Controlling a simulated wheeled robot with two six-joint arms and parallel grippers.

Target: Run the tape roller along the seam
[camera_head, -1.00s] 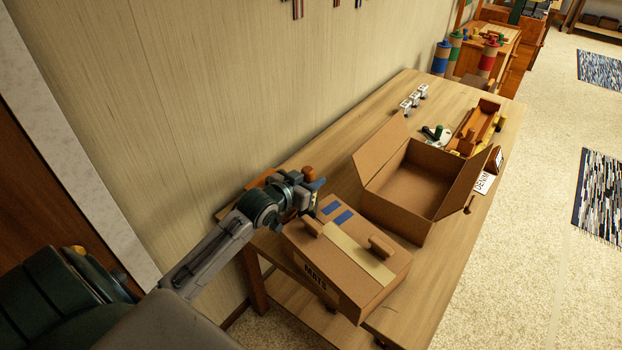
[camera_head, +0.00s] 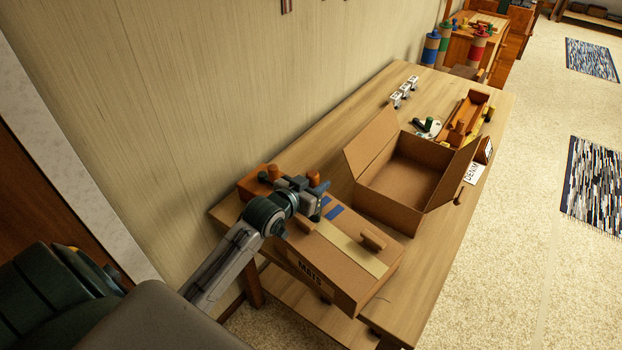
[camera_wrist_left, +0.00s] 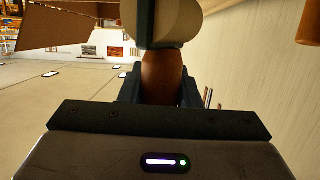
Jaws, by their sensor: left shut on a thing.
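A closed cardboard carton marked MATS (camera_head: 311,278) lies on the bench. A pale tape strip (camera_head: 346,246) runs along its top, with two blue strips (camera_head: 333,212) near the back edge. A wooden block (camera_head: 373,239) sits on the lid. My left gripper (camera_head: 316,193) is over the carton's back left part. It is shut on the tape roller's brown handle (camera_wrist_left: 160,75), and a cream roll (camera_wrist_left: 167,22) shows past the fingers in the left wrist view. Whether the roll touches the carton is hidden. My right gripper is out of view.
An open cardboard box (camera_head: 403,180) stands just right of the carton. An orange-brown block (camera_head: 250,187) is behind my left arm, near the wall. White clips (camera_head: 403,92), a wooden tray (camera_head: 469,116) and a tag (camera_head: 475,173) lie farther along the bench (camera_head: 322,135).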

